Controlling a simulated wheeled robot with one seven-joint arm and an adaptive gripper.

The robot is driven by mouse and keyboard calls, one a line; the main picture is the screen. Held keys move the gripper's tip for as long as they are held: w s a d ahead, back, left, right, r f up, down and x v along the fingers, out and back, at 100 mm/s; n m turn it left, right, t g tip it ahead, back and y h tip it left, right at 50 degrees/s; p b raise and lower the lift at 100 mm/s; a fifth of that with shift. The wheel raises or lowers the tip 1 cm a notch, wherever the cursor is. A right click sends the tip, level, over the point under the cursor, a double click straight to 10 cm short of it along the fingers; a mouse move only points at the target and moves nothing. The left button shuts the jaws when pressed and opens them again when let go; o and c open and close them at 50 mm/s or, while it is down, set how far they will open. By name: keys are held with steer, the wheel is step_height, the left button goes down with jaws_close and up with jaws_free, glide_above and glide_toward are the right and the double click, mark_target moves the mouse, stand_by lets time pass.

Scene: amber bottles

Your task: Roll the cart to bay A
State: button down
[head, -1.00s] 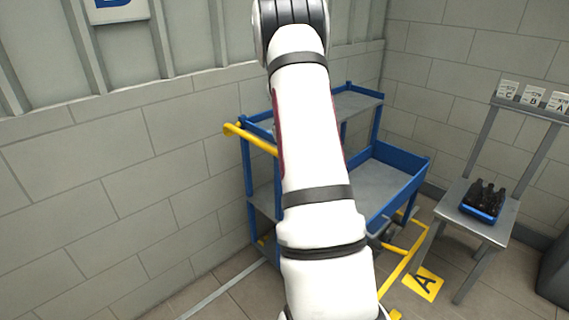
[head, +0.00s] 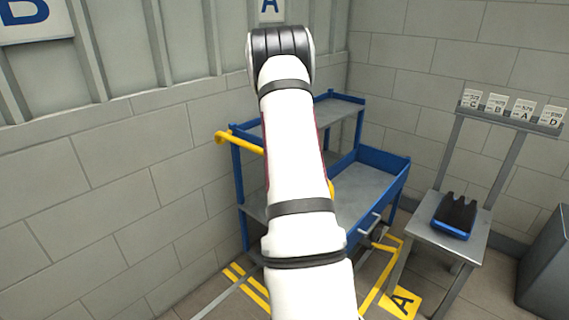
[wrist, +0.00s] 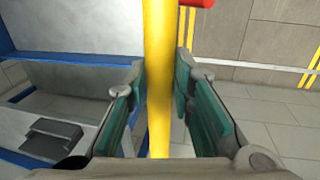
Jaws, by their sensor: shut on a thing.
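The blue cart (head: 380,193) with grey shelves stands near the corner, partly hidden behind my arm in the head view. Its yellow handle (head: 237,141) sticks out at the left end and crosses the wrist view upright (wrist: 158,80). My gripper (wrist: 160,105) is shut around the handle, its green pads on either side. A yellow floor plate marked A (head: 400,302) lies by the cart's right side. A sign A (head: 270,8) hangs on the wall above. Yellow floor lines (head: 247,288) show at the cart's left end and its right side.
A small grey table (head: 470,243) stands right of the cart, with a blue tray (head: 452,231) of dark bottles on it. A rack of lettered cards (head: 512,112) rises behind it. A dark bin (head: 545,262) is at far right. Sign B (head: 32,18) hangs at upper left.

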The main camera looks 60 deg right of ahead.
steer(key=shift+w, duration=0.15)
steer(key=c, duration=1.4)
jaws_free()
steer(key=shift+r, duration=0.1)
step_height(320, 180, up, 12)
steer(key=a, duration=0.2)
steer(key=shift+w+a+f, duration=0.15)
steer(key=shift+f, duration=0.05)
